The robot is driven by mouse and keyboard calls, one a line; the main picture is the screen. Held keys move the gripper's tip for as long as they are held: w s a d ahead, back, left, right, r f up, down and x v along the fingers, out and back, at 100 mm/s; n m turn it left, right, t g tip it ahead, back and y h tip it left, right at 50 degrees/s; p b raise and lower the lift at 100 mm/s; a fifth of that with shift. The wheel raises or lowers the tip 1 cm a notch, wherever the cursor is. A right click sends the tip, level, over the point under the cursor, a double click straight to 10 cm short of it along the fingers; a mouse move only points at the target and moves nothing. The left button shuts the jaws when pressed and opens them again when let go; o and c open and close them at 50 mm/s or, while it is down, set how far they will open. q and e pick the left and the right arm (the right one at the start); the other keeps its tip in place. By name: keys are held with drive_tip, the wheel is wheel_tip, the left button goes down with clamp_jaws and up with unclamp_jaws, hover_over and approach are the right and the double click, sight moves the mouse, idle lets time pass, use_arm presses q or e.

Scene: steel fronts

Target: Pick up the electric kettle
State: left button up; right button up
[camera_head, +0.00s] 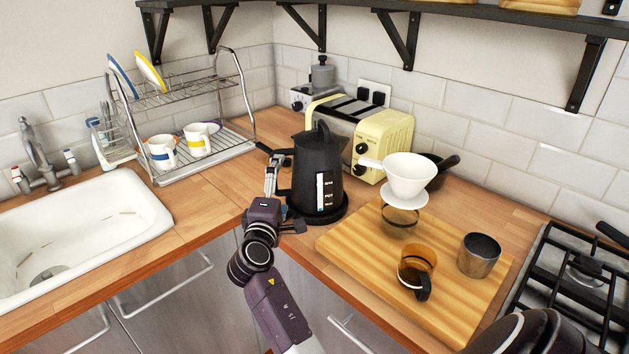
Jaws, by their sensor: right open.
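The black electric kettle (323,160) stands upright on its round black base on the wooden counter, in front of the yellow toaster. Its spout end and lid show, and a clear level window faces me. Its handle is on the left side and is partly hidden by my gripper.
The yellow toaster (384,140) is close behind the kettle. A wooden board (348,244) with a white dripper (407,178), a glass cup (414,264) and a metal cup (479,254) lies right. A dish rack (240,145) and sink (80,235) are left; a hob (575,270) is right.

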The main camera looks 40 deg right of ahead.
sight(285, 190)
drive_tip(key=p+x, duration=0.1)
drive_tip(key=x, duration=0.4)
drive_tip(key=shift+w, duration=0.4)
drive_tip(key=shift+w+d, duration=0.15)
drive_tip(key=shift+d, duration=0.1)
drive_tip(key=shift+f, duration=0.1)
drive_tip(key=c, duration=1.7)
use_arm(q)
drive_tip(key=shift+s+a+r+p, duration=0.1)
drive_tip(key=shift+s+r+p, duration=0.05)
drive_tip(key=shift+r, duration=0.3)
drive_tip(key=shift+s+a+r+p, duration=0.1)
drive_tip(key=shift+s+r+p, duration=0.05)
drive_tip(key=shift+r, duration=0.25)
use_arm(e)
drive_tip(key=shift+r, duration=0.25)
drive_tip(key=shift+c, duration=0.2)
